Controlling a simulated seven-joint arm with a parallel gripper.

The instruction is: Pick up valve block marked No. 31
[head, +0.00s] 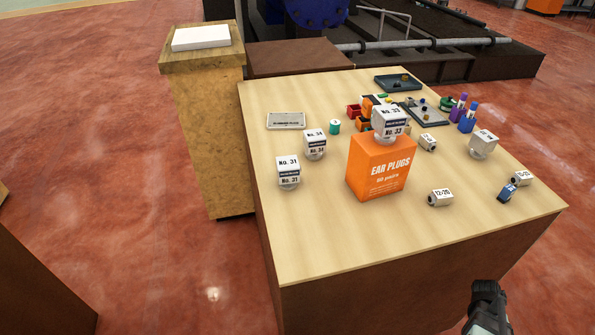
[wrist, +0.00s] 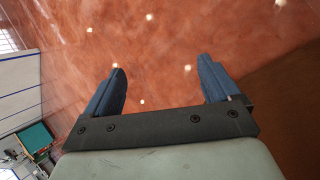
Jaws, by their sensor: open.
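The valve block marked No. 31 (head: 289,172) stands upright near the left edge of the table in the head view, white with a dark band and a rounded metal base. A similar block (head: 315,144), its label hard to read, stands just behind it to the right. A third block, No. 33 (head: 389,122), sits on the orange ear plugs box (head: 380,166). My gripper (wrist: 162,80) is open and empty in the wrist view, above the red floor. In the head view only a dark part of my arm shows at the bottom right, well apart from the block.
Another white block (head: 483,144) and small labelled parts (head: 440,198) stand on the right of the table (head: 330,245). Bins and trays (head: 398,82) fill the back. A wooden pedestal (head: 215,130) stands at the left. The table's front left is clear.

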